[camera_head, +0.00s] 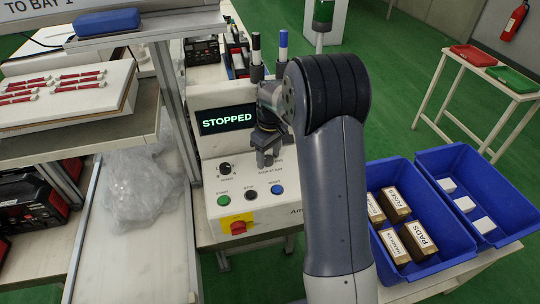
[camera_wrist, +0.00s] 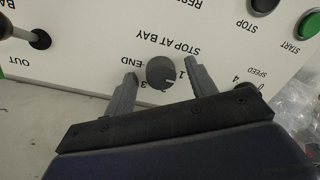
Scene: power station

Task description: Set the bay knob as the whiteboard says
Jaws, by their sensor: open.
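The bay knob (camera_wrist: 160,72) is a round dark knob on the white panel, marked "STOP AT BAY", with 1, 2, 3 and END around it. Its small white mark appears to point towards the 1. My gripper (camera_wrist: 162,75) is open, with one finger on each side of the knob; whether they touch it I cannot tell. In the head view my gripper (camera_head: 265,155) is in front of the panel and hides the knob. A white board at the top left (camera_head: 40,8) reads "TO BAY 1"; the rest is cut off.
The control box display (camera_head: 227,119) reads "STOPPED". The speed knob (camera_head: 225,169), green (camera_head: 223,200), black (camera_head: 250,191) and blue (camera_head: 277,188) buttons and a red switch (camera_head: 238,227) are nearby. Blue bins (camera_head: 440,240) stand right, a shelf (camera_head: 140,145) left.

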